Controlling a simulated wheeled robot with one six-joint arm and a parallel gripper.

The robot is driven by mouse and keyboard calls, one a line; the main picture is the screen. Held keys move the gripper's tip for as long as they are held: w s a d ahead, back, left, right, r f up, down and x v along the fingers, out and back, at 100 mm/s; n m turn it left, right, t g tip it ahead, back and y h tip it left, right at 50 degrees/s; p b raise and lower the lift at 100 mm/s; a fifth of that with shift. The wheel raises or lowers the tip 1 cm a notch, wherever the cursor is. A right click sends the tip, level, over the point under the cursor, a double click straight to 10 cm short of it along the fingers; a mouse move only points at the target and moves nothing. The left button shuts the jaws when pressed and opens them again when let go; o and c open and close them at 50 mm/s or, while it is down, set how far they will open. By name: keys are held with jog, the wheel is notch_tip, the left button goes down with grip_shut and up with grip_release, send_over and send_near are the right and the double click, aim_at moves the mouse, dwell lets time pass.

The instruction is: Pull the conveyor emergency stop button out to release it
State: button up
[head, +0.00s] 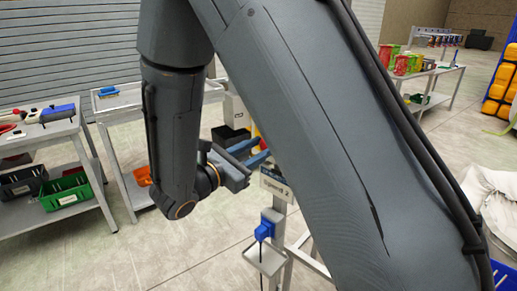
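My gripper (262,150) is in the middle of the head view, at the end of my grey arm, pointing right. A small sign (275,187) ending in "2" is on a grey post just below and right of the fingers.
White sacks (490,195) lie at right. Floor at lower left is clear.

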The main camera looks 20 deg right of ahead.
grip_shut()
jog(key=shift+s+a, duration=0.35)
jog(key=shift+a, duration=0.25)
jog(key=o, duration=0.8)
grip_release()
jog(key=shift+a, duration=0.1)
jog(key=b+v, duration=0.1)
jog(key=v, duration=0.6)
jog(key=shift+s+a, duration=0.25)
jog(key=shift+a, duration=0.05)
